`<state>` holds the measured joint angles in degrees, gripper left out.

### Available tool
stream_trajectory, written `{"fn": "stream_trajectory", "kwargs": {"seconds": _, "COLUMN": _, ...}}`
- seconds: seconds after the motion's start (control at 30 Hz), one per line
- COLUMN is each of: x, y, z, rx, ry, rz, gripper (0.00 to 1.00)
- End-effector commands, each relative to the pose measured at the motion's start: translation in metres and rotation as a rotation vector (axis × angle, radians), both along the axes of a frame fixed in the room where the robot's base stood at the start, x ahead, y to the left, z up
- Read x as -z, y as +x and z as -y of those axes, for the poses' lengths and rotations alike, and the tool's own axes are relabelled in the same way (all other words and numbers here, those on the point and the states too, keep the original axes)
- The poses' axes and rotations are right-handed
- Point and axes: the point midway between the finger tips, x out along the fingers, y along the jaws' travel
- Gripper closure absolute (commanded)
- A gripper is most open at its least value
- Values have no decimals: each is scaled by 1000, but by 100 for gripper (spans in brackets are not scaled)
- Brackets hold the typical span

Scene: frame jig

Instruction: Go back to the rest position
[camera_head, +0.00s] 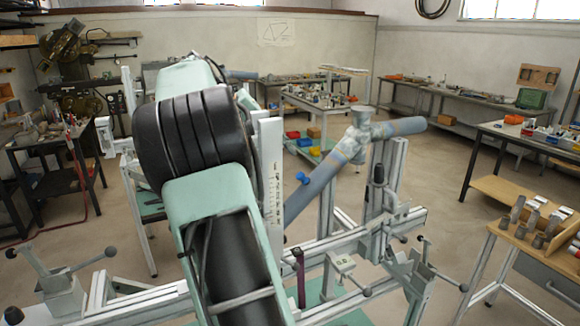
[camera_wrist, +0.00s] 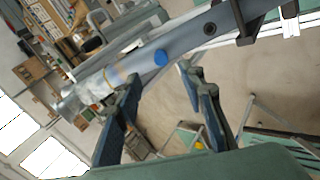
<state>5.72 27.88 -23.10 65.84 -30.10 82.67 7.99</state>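My gripper (camera_wrist: 162,78) shows in the wrist view with its two dark fingers well apart and nothing held between them. In the head view my own arm fills the middle and hides the gripper. A blue-grey frame tube (camera_head: 322,188) slants through the jig and meets another tube (camera_head: 400,127) at a joint on top. The slanted tube also shows in the wrist view (camera_wrist: 185,48), beyond the fingertips. I cannot tell the exact gap between fingers and tube.
The metal jig (camera_head: 395,180) has upright posts, rails and clamp handles close around my arm. A wooden bench (camera_head: 495,190) with metal parts stands at the right. A dark workbench (camera_head: 60,140) stands at the left. Open floor (camera_head: 450,180) lies behind the jig.

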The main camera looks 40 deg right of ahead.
Motion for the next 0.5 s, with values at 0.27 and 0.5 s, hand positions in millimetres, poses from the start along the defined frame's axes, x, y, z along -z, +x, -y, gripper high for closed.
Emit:
{"fn": "stream_trajectory", "kwargs": {"seconds": 0.27, "x": -17, "y": 5, "z": -15, "rx": 0, "ry": 0, "rz": 0, "gripper": 63}}
{"fn": "stream_trajectory", "kwargs": {"seconds": 0.5, "x": -18, "y": 5, "z": -15, "rx": 0, "ry": 1, "rz": -1, "gripper": 63}}
